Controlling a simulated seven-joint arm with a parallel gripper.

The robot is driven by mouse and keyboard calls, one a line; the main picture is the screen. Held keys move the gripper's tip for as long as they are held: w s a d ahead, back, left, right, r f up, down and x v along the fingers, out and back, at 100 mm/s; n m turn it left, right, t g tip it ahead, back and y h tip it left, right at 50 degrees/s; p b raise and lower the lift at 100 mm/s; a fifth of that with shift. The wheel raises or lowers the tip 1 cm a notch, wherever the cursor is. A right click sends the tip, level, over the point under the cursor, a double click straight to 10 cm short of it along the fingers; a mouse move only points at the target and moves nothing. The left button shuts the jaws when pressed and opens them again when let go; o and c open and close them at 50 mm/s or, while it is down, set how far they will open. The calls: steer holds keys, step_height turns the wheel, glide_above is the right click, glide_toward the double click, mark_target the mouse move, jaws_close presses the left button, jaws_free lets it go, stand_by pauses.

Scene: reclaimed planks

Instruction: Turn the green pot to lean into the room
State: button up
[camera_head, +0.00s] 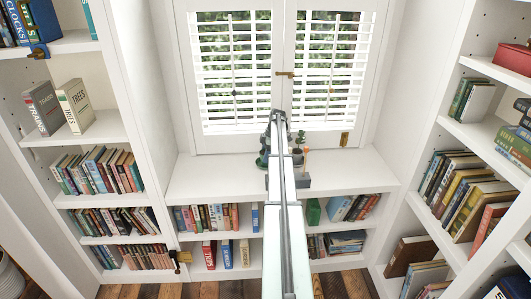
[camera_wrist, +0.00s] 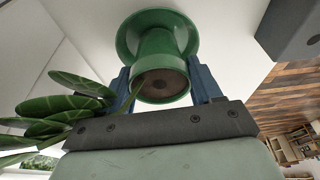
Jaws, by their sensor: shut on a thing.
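The green pot (camera_wrist: 160,48) stands on a wide green saucer (camera_wrist: 127,38) in the wrist view, its dark soil facing the camera. Its long pale-veined leaves (camera_wrist: 60,88) lean to the left, toward the side where a bit of window shows, away from the wooden floor. My gripper (camera_wrist: 163,84) has one blue finger on each side of the pot and is shut on it. In the head view the pot (camera_head: 262,158) is on the white window seat (camera_head: 215,175), largely hidden behind my arm.
A grey block (camera_head: 303,181) stands close to the right of my arm, with a small orange item (camera_head: 306,156) near it. White window shutters (camera_head: 235,75) rise behind. Bookshelves flank both sides. The window seat is clear at left and right.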

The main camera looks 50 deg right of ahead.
steer(key=o, duration=1.3)
steer(key=shift+o, duration=0.2)
steer(key=v, duration=1.3)
steer(key=shift+r, duration=0.35)
steer(key=shift+s+d, duration=0.1)
steer(key=shift+s, duration=0.05)
